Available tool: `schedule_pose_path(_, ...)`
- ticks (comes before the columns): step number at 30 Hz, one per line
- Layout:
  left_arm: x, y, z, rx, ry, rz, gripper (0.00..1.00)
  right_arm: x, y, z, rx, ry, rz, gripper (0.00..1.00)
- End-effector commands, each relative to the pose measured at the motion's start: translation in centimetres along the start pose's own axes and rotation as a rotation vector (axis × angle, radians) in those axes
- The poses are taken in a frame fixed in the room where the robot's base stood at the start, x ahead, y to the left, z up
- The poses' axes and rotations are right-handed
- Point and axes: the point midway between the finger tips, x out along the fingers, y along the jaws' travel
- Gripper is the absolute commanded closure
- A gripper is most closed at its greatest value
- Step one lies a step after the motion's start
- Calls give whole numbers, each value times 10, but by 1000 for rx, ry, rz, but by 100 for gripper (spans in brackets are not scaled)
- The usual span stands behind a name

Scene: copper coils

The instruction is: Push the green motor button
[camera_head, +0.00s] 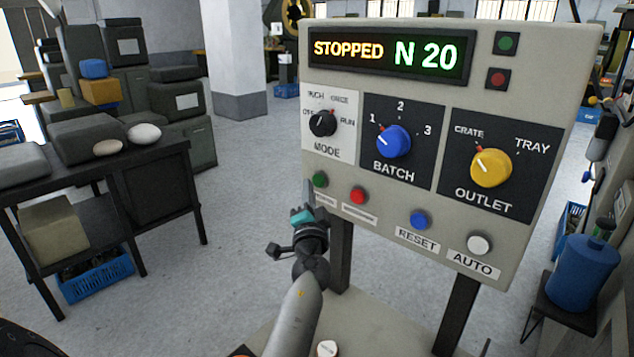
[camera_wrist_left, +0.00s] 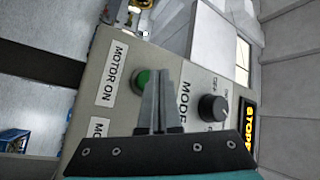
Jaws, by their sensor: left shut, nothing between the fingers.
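The green motor button (camera_head: 320,179) is at the lower left of the grey control panel (camera_head: 400,235), left of a red button (camera_head: 358,196). In the left wrist view the green button (camera_wrist_left: 141,82), beside a "MOTOR ON" label (camera_wrist_left: 116,72), is partly hidden behind the fingers. My left gripper (camera_head: 308,195) is shut and empty, just below the green button in the head view. Its closed fingertips (camera_wrist_left: 160,75) show close beside the button in the wrist view. I cannot tell whether they touch it. My right gripper is not in view.
The panel display (camera_head: 390,52) reads "STOPPED N 20". A black mode knob (camera_head: 322,123), a blue knob (camera_head: 393,141) and a yellow knob (camera_head: 491,168) sit above the buttons. A dark table (camera_head: 100,170) stands at left, with open floor between.

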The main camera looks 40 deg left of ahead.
Motion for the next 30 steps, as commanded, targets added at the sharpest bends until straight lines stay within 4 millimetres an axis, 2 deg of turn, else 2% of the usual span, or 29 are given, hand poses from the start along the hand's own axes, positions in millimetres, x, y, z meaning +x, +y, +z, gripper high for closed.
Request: schedule_pose_path(30,6,4,-4,0,0,0,100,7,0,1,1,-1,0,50)
